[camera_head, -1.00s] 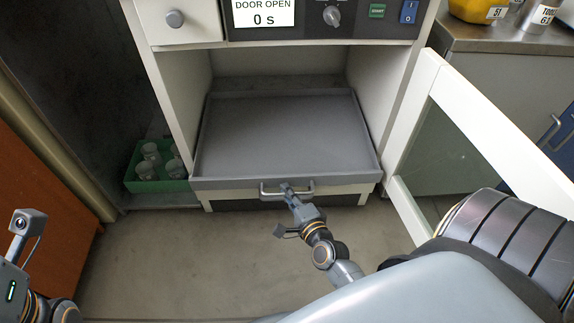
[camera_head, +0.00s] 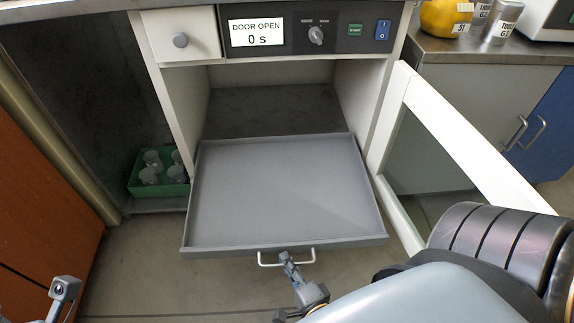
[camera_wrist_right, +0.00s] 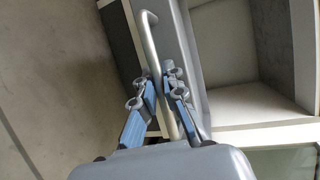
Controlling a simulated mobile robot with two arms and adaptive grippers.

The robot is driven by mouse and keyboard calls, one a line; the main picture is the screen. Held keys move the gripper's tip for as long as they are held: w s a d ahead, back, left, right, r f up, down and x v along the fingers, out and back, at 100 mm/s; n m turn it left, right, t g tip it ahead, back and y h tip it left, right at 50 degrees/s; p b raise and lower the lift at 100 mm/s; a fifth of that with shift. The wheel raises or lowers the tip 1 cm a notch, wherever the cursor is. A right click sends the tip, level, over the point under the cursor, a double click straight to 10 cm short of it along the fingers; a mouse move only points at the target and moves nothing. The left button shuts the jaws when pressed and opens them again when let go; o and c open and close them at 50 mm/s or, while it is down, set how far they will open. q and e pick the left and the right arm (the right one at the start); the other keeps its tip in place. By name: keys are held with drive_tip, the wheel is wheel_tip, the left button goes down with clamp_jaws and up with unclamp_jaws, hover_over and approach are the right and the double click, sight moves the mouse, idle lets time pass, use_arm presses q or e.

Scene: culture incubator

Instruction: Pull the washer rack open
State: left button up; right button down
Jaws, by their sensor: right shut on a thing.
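The washer rack (camera_head: 280,190) is a shallow grey tray, empty, drawn well out of the washer's white body. Its metal bar handle (camera_head: 264,262) is on the front edge. My right gripper (camera_head: 286,258) is shut on this handle near its middle. In the right wrist view the blue-padded fingers (camera_wrist_right: 158,90) lie on both sides of the handle bar (camera_wrist_right: 150,45).
The washer's glass door (camera_head: 470,135) stands open at the right. The control panel (camera_head: 310,30) reads "DOOR OPEN 0 s". A green crate (camera_head: 150,188) with several glass vessels sits at the left. An orange cabinet (camera_head: 40,200) stands far left. Floor (camera_head: 170,285) in front is clear.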

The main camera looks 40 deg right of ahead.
drive_tip(key=shift+a, duration=0.1)
drive_tip(key=c, duration=1.7)
unclamp_jaws()
drive_tip(key=v, duration=1.2)
